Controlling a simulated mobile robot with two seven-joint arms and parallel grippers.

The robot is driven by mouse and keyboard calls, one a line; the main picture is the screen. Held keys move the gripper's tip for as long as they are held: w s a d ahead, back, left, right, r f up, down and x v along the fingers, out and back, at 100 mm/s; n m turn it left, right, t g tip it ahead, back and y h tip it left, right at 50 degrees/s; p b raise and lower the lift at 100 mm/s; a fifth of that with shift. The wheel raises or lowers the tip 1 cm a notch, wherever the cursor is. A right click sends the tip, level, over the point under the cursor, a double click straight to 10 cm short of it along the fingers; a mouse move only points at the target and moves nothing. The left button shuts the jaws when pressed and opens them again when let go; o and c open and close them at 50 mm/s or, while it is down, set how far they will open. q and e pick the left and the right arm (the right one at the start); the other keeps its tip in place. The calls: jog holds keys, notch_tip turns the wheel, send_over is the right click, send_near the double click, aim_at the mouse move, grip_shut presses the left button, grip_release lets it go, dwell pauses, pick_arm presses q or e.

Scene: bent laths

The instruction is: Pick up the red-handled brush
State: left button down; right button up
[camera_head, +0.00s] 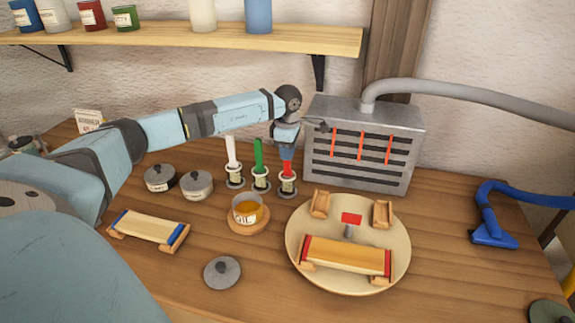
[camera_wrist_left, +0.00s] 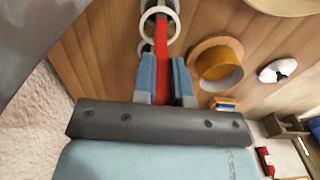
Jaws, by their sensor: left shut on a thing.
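The red-handled brush (camera_head: 287,168) stands upright in its holder, the rightmost of three brush holders on the table. My left gripper (camera_head: 287,153) comes down over it from above and is shut on its red handle. In the left wrist view the red handle (camera_wrist_left: 161,50) runs between the two blue fingers (camera_wrist_left: 163,78) toward the round white holder (camera_wrist_left: 158,22). The brush's lower end is hidden in the holder. My right gripper is not in view.
A green-handled brush (camera_head: 259,155) and a white-handled brush (camera_head: 231,150) stand close on the left. A grey slotted metal box (camera_head: 365,145) stands behind on the right. An oil pot (camera_head: 247,210) and a round turntable (camera_head: 300,225) with wooden pieces are in front.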

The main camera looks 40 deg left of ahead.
pick_arm(q)
jog(key=shift+r, duration=0.5)
notch_tip(320, 180, up, 6)
jog(key=s+d+b, duration=0.1)
jog(key=s+d, duration=0.3)
jog(key=s, duration=0.4)
jog(key=s+d+b, duration=0.1)
jog(key=s+d, duration=0.3)
jog(key=s, duration=0.3)
jog(key=shift+s+d+b, duration=0.35)
jog(key=shift+s+b, duration=0.05)
